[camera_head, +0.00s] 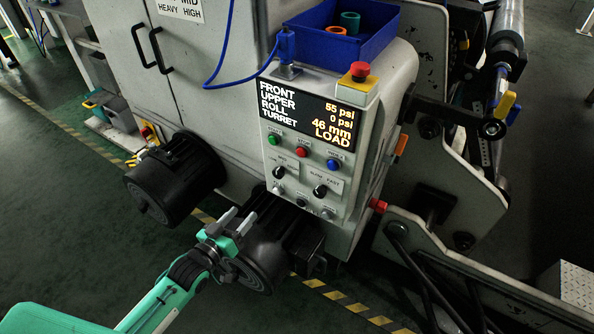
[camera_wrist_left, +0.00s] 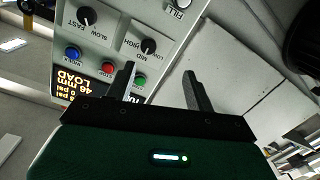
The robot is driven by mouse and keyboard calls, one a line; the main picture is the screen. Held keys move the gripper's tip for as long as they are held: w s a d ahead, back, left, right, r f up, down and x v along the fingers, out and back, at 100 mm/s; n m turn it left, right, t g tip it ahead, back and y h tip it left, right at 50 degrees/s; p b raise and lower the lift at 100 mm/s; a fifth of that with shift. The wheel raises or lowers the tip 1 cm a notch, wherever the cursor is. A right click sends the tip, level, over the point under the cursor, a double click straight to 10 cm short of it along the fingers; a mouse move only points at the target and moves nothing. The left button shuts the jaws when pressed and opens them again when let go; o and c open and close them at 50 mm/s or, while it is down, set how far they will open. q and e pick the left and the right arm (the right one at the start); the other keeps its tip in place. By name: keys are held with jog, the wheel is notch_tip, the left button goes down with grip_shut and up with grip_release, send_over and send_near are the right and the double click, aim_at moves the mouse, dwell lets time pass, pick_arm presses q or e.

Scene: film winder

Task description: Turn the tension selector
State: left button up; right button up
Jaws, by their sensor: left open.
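The control panel (camera_head: 308,150) faces me on the grey machine. The tension selector (camera_head: 279,172) is the small black knob at the panel's left, with MID marked above it. In the left wrist view the selector (camera_wrist_left: 148,46) has LOW, MID and HIGH around it. Its exact pointer setting is too small to tell. My left gripper (camera_head: 236,218) is open and empty, below and left of the panel in the head view. In the left wrist view its fingers (camera_wrist_left: 160,72) are apart, and the selector shows beyond their tips, closer to the left finger. My right gripper is not in view.
A second black knob (camera_head: 320,190), SLOW to FAST, sits right of the selector. Green, red and blue buttons (camera_head: 302,152) are above. A red emergency button (camera_head: 359,70) tops the panel. Black motors (camera_head: 178,178) stand low beside my left arm. A blue tray (camera_head: 375,45) sits behind.

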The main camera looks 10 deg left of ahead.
pick_arm(q)
notch_tip(320, 180, up, 2)
jog(key=w+d, duration=0.1)
send_near(276, 175)
jog(key=shift+h, duration=0.4)
jog(key=x, duration=0.7)
jog(key=shift+a+f+b, duration=0.1)
jog(key=shift+a+b, duration=0.05)
jog(key=shift+b, duration=0.15)
jog(key=shift+x, duration=0.85)
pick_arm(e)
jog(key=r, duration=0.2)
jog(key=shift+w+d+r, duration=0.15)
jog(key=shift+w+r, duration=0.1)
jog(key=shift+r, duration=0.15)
pick_arm(q)
jog(key=c, duration=1)
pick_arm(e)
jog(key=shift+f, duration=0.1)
